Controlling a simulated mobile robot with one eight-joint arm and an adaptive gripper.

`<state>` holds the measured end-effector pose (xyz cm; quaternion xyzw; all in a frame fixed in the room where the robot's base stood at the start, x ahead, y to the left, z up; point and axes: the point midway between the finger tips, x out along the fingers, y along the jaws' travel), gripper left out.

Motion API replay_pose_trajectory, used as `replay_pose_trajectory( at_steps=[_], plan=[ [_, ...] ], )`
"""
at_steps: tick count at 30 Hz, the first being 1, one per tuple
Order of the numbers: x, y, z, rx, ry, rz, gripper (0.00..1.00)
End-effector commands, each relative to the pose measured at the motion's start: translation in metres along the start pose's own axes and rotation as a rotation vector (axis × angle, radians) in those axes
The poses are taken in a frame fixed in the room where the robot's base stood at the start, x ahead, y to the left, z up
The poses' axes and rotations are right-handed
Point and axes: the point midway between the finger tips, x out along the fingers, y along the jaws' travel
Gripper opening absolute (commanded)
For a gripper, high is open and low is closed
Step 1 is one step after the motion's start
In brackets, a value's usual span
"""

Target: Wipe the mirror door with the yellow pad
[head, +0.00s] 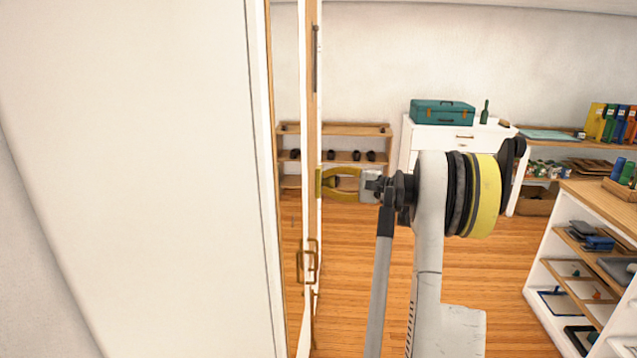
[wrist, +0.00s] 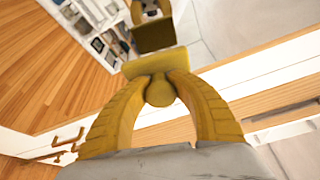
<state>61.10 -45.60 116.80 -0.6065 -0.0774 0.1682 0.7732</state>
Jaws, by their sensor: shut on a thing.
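The mirror door (head: 312,110) stands nearly edge-on to me in the head view, left of my gripper, with its wood-and-white frame showing. My gripper (head: 338,183) points left at it with yellow fingers. In the wrist view my gripper (wrist: 160,98) is shut on the round knob of the yellow pad (wrist: 152,64). The pad also shows in the head view as a thin upright strip (head: 318,184) at the door. A darker reflection of the pad lies right beyond it in the wrist view. I cannot tell whether pad and glass touch.
Bronze handles (head: 308,262) sit low on the door edges. A large white panel (head: 150,170) fills the left. A low shoe rack (head: 345,130) and a white cabinet (head: 408,150) stand behind. A white shelf unit (head: 545,265) is at right. Wooden floor (head: 500,275) is clear between.

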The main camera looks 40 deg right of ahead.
Motion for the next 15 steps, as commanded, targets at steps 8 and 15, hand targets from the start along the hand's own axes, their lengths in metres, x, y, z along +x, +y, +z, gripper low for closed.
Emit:
replay_pose_trajectory(
  at_steps=[8, 15],
  plan=[
    [-0.001, 0.0, 0.0, 0.0, 0.0, 0.0, 0.0],
    [-0.017, 0.0, -0.007, 0.0, 0.001, 0.0, 0.0]
  ],
)
